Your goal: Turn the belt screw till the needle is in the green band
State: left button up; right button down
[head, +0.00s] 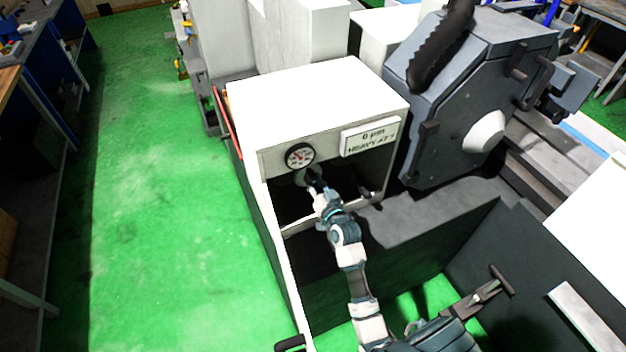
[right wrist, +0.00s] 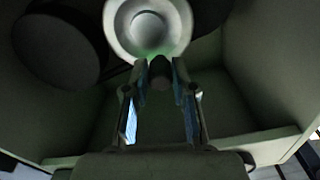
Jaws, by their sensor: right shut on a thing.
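The gauge (head: 300,156) is a round dial with a dark rim on the front of the white machine housing. Red marks show on its face, but the needle's place against any green band is too small to tell. My right gripper (head: 313,178) reaches into the dark opening just below the gauge. In the right wrist view, its two fingers (right wrist: 163,72) are closed on the belt screw (right wrist: 160,74), a small dark stub. A pale round pulley (right wrist: 148,28) with a raised hub is just beyond it. My left gripper is not in view.
The opening's side walls and lower lip (right wrist: 240,143) surround my right gripper closely. A dark round part (right wrist: 58,45) is left of the pulley. A label plate (head: 371,137) is right of the gauge. A large grey wheel guard (head: 465,110) stands further right. Green floor (head: 170,200) is clear at left.

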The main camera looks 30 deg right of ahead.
jog(key=shift+d+f+m+p, duration=0.1)
jog(key=shift+d+m+p, duration=0.2)
jog(key=shift+m+p, duration=0.55)
jog(key=shift+d+r+m+p, duration=0.1)
jog(key=shift+d+m+p, duration=0.25)
jog(key=shift+m, duration=0.85)
jog(key=shift+d+f+m+p, duration=0.1)
jog(key=shift+d+m+p, duration=0.35)
jog(key=shift+m, duration=0.6)
jog(key=shift+a, duration=0.1)
jog(key=c, duration=0.9)
grip_release()
jog(key=shift+c, duration=0.2)
jog(key=shift+f, duration=0.1)
jog(key=s, duration=1.2)
jog(key=shift+a, duration=0.3)
